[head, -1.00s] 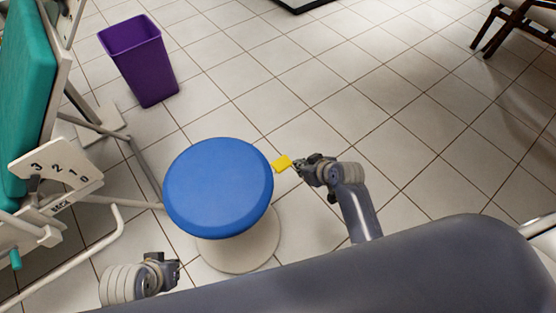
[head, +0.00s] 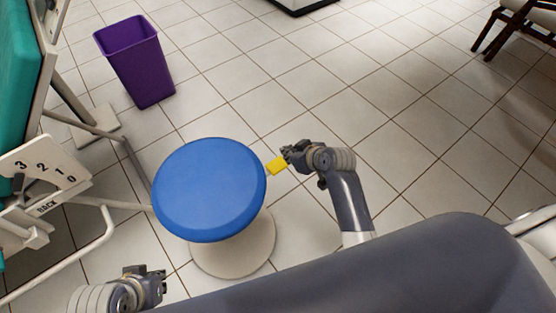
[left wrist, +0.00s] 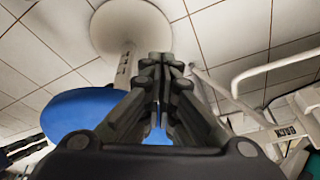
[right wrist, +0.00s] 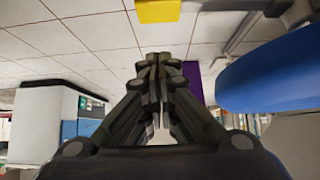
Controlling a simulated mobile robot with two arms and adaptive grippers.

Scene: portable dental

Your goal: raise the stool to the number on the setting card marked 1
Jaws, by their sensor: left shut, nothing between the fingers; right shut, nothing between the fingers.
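The stool has a round blue seat (head: 210,190) and a pale round base (head: 235,258). A yellow tab (head: 277,166) sticks out at the seat's right edge; it also shows at the top of the right wrist view (right wrist: 158,10). My right gripper (head: 288,153) is shut and empty, close beside the tab; contact cannot be told. My left gripper (head: 163,282) is shut and empty, in front of the stool at the lower left. The left wrist view shows the seat (left wrist: 75,112), base (left wrist: 130,25) and column (left wrist: 125,65) with dark marks too small to read. No setting card is recognisable.
At left stands a teal chair (head: 18,85) with a plate (head: 45,170) reading 3, 2, 1, 0 and BACK. Its frame bars reach close to the stool. A purple bin (head: 140,65) stands behind. A wooden chair (head: 515,25) is at far right. Tiled floor between is clear.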

